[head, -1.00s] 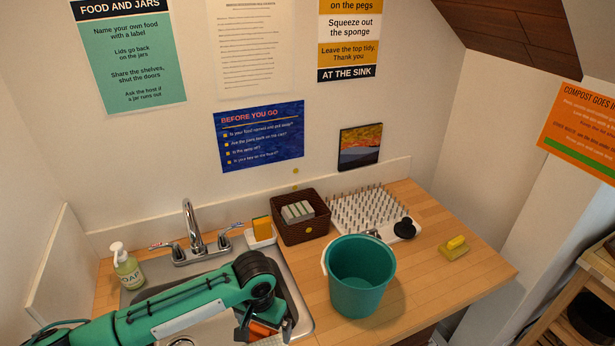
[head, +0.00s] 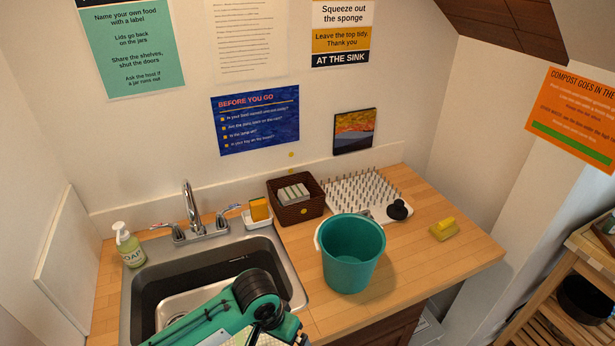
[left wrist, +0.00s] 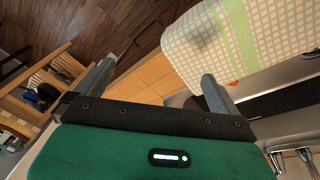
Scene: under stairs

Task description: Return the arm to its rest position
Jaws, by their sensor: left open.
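My left arm (head: 225,312), green with black joints, comes in low over the front of the sink in the head view. Its gripper lies at or below the bottom edge there. In the left wrist view my left gripper (left wrist: 155,74) is open, its two grey fingers wide apart with nothing held between them. A pale checked cloth (left wrist: 205,45) with a green stripe shows behind the finger on the right; I cannot tell whether they touch. My right gripper is in neither view.
The sink (head: 190,268) is under my arm. A teal bucket (head: 352,262) stands right of it on the wooden counter (head: 420,270). Behind are a brown basket (head: 305,212) and a pegged rack (head: 362,195). A soap bottle (head: 129,246) stands left; a yellow sponge (head: 443,229) lies right.

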